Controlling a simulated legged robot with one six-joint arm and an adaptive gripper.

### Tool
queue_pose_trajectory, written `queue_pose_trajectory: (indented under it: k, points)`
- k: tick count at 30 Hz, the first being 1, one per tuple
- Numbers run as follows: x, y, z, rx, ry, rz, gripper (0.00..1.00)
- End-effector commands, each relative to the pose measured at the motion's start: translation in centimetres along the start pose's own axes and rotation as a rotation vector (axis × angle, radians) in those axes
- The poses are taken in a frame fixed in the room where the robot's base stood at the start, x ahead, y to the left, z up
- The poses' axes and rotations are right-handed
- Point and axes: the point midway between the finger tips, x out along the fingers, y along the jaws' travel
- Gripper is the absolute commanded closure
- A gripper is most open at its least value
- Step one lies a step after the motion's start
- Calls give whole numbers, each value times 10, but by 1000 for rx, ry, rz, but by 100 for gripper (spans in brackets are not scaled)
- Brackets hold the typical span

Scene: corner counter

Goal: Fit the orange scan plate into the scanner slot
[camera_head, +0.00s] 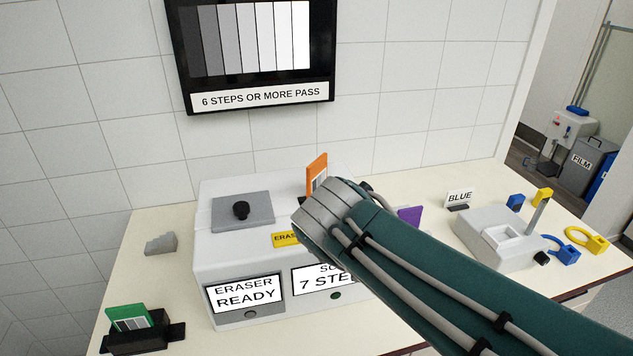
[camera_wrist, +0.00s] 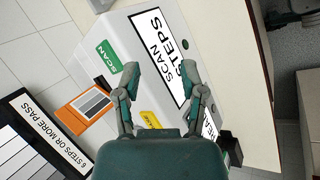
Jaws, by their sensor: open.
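The orange scan plate (camera_head: 317,168) stands upright at the top of the white scanner unit (camera_head: 215,258), just behind my arm's end. It also shows in the wrist view (camera_wrist: 66,114), beside the green SCAN label (camera_wrist: 109,57), with its grey patterned face visible. My gripper (camera_wrist: 159,68) is open and empty above the unit; the plate is left of its fingers in the wrist view, apart from them. In the head view my arm hides the fingers and the slot. I cannot tell how deep the plate sits.
A green plate (camera_head: 129,318) sits in a black holder (camera_head: 140,342) at front left. A purple plate (camera_head: 411,217) shows behind my arm. A grey lid with a black knob (camera_head: 241,210) is on the unit. A light grey device (camera_head: 497,240) and coloured rings stand right.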

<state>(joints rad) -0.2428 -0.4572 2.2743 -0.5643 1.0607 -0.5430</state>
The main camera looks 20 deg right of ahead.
Motion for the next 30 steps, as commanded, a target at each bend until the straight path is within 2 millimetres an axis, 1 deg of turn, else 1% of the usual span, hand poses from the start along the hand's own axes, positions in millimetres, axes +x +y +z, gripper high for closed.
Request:
queue_pose_trajectory:
  k: [1,3,8,12,15,18,21,24,26,30]
  points:
    - [-1,9,-8,-110,-30,31,47]
    - [-3,24,-18,-265,-77,80,47]
    - [-12,55,-46,-607,-202,192,47]
    - [-25,80,-79,-888,-327,292,47]
    - [-36,95,-104,-1068,-424,359,47]
    - [-46,104,-125,-1202,-507,413,47]
    - [-54,110,-138,-1279,-562,445,47]
    - [-55,113,-142,-1307,-585,458,47]
    - [-51,118,-140,-1309,-589,456,47]
    - [-31,132,-136,-1306,-588,453,47]
